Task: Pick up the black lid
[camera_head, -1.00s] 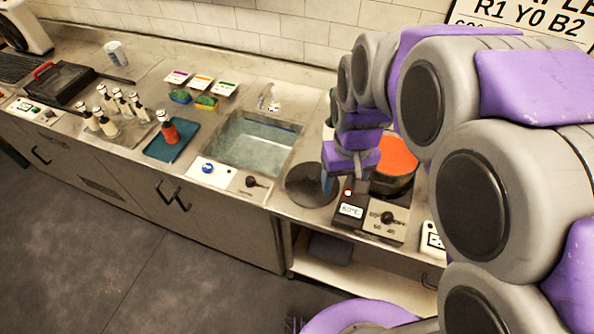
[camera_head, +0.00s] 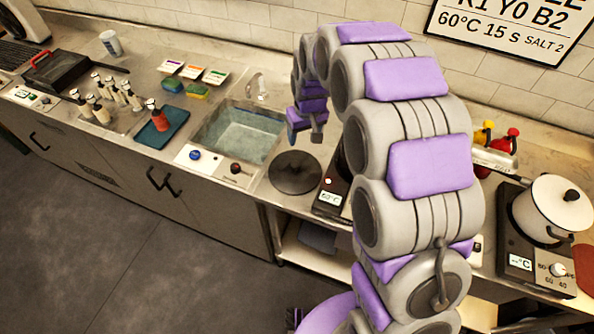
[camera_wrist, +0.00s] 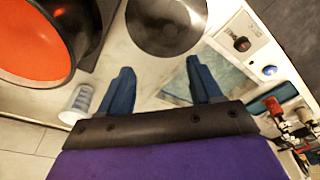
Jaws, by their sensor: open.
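The black lid (camera_head: 295,172) is a dark round disc lying flat on the counter, between the sink and the hot plate. It shows in the wrist view (camera_wrist: 167,28) at the top middle, beyond my fingertips, partly cut off by the frame edge. My gripper (camera_head: 305,133) is above the counter, just behind and slightly right of the lid in the head view. In the wrist view its two blue fingers (camera_wrist: 158,68) are spread apart with nothing between them. The lid is apart from the fingers.
A pot with orange contents (camera_wrist: 35,40) is left in the wrist view; my arm mostly hides it in the head view. The sink (camera_head: 238,135) lies left of the lid. A white cup (camera_wrist: 77,103) is beside my left finger. A white pot (camera_head: 553,208) stands far right.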

